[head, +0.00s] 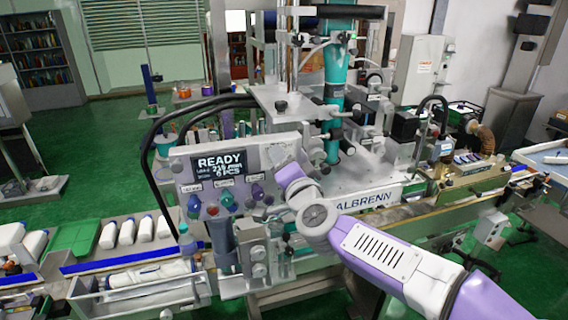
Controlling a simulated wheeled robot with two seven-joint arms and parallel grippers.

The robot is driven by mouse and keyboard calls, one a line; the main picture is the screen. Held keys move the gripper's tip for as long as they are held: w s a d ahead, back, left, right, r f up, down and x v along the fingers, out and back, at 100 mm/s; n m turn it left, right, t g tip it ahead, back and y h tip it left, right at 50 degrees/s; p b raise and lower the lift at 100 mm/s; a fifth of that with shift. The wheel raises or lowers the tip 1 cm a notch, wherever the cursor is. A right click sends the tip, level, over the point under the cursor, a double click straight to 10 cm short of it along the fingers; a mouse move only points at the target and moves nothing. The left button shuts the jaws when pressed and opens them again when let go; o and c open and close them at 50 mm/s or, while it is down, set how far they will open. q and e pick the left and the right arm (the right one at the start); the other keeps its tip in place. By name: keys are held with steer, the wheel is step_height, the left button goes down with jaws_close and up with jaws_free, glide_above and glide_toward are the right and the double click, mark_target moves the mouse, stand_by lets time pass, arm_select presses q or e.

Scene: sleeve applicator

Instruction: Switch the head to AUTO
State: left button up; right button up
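The control panel (178,170) of the sleeve applicator faces me left of centre. Its dark display (219,172) reads READY, with smaller lines below. Under the display is a row of knobs and buttons, including a purple knob (194,204), a teal knob (224,199) and another purple knob (257,191). Their small labels are too small to read, so I cannot tell which is the AUTO switch or how it is set. My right arm reaches in from the lower right and its wrist is by the panel's right side. I cannot make out its fingers. My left gripper is not in view.
Black cables (160,135) loop over the panel's left side. The ALBRENN machine body (365,199) stands behind my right arm.

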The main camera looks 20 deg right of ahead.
steer(key=shift+s, duration=0.1)
steer(key=s, duration=0.7)
steer(key=shift+s, duration=0.2)
steer(key=shift+d, duration=0.1)
steer(key=w+a+f+n+g+b, duration=0.1)
steer(key=f+n+g, duration=0.15)
steer(key=f, duration=0.95)
steer(key=w+f+n+g+y, duration=0.1)
steer(key=w+f+g, duration=0.15)
steer(key=f, duration=0.95)
steer(key=a+f+n+g+b, duration=0.1)
steer(key=f+g, duration=0.2)
steer(key=f, duration=0.9)
steer(key=s+a+f+n+g+y+b, duration=0.15)
steer(key=s+f, duration=0.25)
steer(key=f, duration=0.5)
steer(key=s+f+n+g+h, duration=0.1)
steer(key=s+f+g, duration=0.25)
steer(key=f, duration=0.45)
steer(key=s+a+f+n+g+y, duration=0.1)
steer(key=s+a+f+g+y, duration=0.1)
steer(key=s+f, duration=1.1)
steer(key=s+a+g+b, duration=0.1)
steer(key=s+g, duration=0.1)
steer(key=s, duration=0.1)
steer(key=shift+s+f+n+g, duration=0.25)
steer(key=shift+s+n+g, duration=0.05)
steer(key=shift+s+n, duration=0.1)
